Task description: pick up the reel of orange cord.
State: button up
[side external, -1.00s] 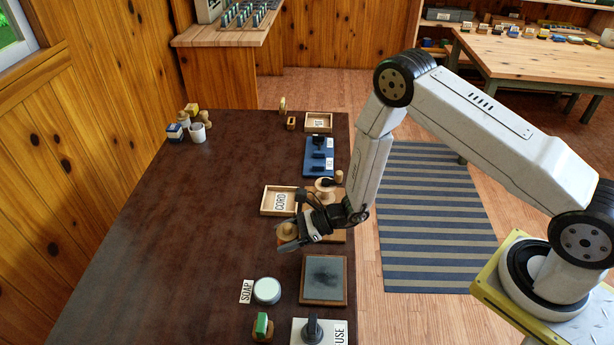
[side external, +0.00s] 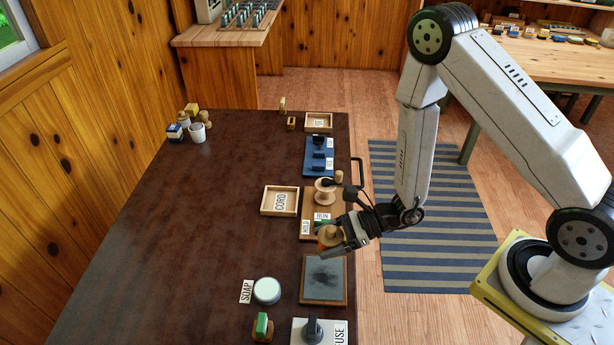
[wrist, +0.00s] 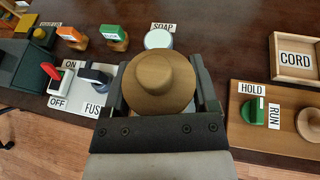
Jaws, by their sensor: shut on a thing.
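My gripper (side external: 338,241) is shut on the reel of orange cord (side external: 330,234). In the wrist view, the reel (wrist: 158,80) shows as a round brown knob and flange filling the space between the two fingers of my gripper (wrist: 160,95). Its cord is hidden there. The reel appears to be above the table's right side, between the HOLD/RUN board and the grey slab; its exact height is hard to tell.
An empty wooden tray labelled CORD (side external: 267,199) lies left of the HOLD/RUN board (side external: 310,208), which carries a pale spool (side external: 325,190) and crank. A grey slab (side external: 323,285) and a round soap tin (side external: 267,290) are nearer. The table's left half is largely clear.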

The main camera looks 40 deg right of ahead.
jog(key=shift+r, duration=0.1)
dwell(0.6)
jog(key=w+d+r+m+t+h, duration=0.4)
jog(key=w+d+r+m, duration=0.2)
jog(key=w+d+r, duration=0.3)
jog(key=shift+d+r+t+h, duration=0.4)
jog(key=shift+d+r, duration=1.35)
jog(key=shift+r, duration=0.65)
jog(key=shift+w, duration=0.1)
jog(key=w+a+f+m+h, duration=0.1)
jog(key=w+a+f, duration=0.1)
jog(key=f, duration=0.4)
jog(key=w+a+f+m+t+h, duration=0.1)
jog(key=w+a+f+h, duration=0.1)
jog(key=f, duration=0.4)
jog(key=shift+w+m, duration=0.2)
jog(key=shift+m, duration=0.2)
jog(key=shift+w, duration=0.1)
